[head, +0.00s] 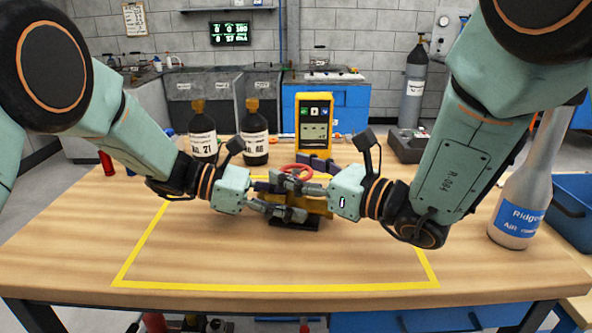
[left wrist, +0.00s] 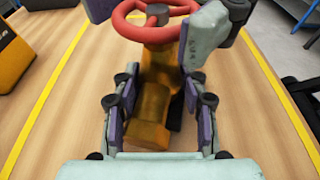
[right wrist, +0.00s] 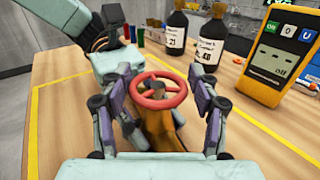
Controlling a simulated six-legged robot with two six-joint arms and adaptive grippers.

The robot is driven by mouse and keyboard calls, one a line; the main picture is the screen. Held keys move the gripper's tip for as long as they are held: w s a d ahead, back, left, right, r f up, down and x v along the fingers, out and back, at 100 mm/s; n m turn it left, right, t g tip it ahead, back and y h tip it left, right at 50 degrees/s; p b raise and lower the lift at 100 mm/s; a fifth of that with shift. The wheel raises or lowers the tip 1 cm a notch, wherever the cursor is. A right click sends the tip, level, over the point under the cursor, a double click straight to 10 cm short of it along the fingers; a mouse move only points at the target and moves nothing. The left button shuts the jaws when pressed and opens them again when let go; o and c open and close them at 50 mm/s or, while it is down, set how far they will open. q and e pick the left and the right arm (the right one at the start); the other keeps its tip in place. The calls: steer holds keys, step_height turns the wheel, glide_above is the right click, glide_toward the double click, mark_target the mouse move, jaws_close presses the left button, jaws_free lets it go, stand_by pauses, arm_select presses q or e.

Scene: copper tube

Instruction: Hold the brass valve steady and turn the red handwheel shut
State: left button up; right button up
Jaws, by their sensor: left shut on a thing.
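The brass valve (head: 318,205) sits over a dark base (head: 295,224) on the wooden bench, with the red handwheel (head: 299,167) on top. My left gripper (head: 288,207) reaches in from the left and is shut on the valve body; the brass (left wrist: 152,112) shows between its fingers in the left wrist view. My right gripper (head: 287,180) is above it, coming from the right at wheel height. In the right wrist view its fingers (right wrist: 162,108) are spread on either side of the red handwheel (right wrist: 160,90), with small gaps visible. Fingers partly hide the valve.
A yellow meter (head: 314,125) and two dark bottles (head: 203,135) (head: 256,135) stand behind the valve. A grey bottle (head: 520,205) stands at the right edge, near a blue bin (head: 572,205). The front of the yellow-taped area (head: 275,287) is clear.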

steer(key=shift+o, duration=1.4)
steer(key=v, duration=1.2)
